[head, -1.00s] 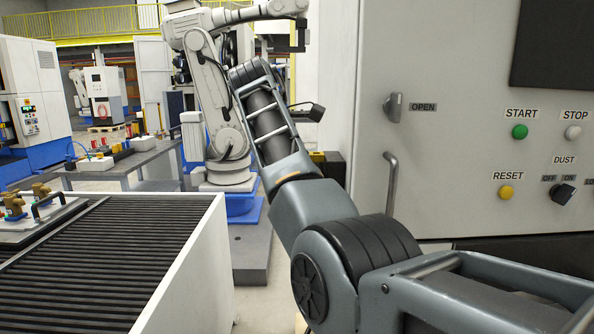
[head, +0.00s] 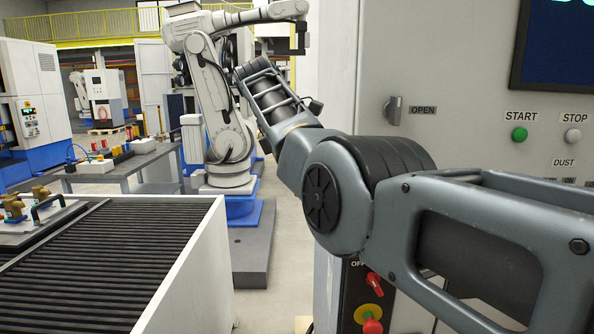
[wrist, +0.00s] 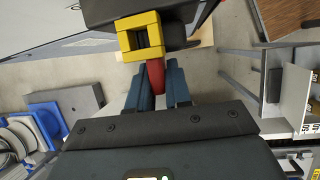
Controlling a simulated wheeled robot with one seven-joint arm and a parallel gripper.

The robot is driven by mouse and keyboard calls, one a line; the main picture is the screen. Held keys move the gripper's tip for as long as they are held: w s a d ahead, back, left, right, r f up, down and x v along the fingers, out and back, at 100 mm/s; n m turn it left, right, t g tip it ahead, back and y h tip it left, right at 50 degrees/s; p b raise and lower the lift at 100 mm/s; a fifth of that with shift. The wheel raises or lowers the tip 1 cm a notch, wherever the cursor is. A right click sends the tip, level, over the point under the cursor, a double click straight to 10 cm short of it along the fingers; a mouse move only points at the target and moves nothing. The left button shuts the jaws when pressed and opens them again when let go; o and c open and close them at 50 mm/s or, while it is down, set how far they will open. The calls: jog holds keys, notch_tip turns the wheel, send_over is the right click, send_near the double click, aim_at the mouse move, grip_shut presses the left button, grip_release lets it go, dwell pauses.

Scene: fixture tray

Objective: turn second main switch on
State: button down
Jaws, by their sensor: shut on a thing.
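A switch with a yellow square base (wrist: 138,45) and a red handle (wrist: 156,75) shows at the top middle of the wrist view. The handle points down in the picture, toward my gripper (wrist: 158,88). The blue fingers of my gripper are shut on the red handle. The yellow base sits against a dark box. In the head view my own arm covers this switch, and my fingertips cannot be made out. I cannot read the switch's position marks.
The grey machine cabinet has a lit screen (head: 556,48), a green START button (head: 519,134) and an OPEN handle (head: 393,110). Below my arm are a red rotary knob (head: 374,284) by an OFF label and a red button (head: 372,326). A ribbed conveyor (head: 95,265) stands at left.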

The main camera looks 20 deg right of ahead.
jog(key=shift+f, duration=0.15)
jog(key=c, duration=1.1)
grip_release()
jog(key=shift+c, duration=0.2)
jog(key=v, duration=0.8)
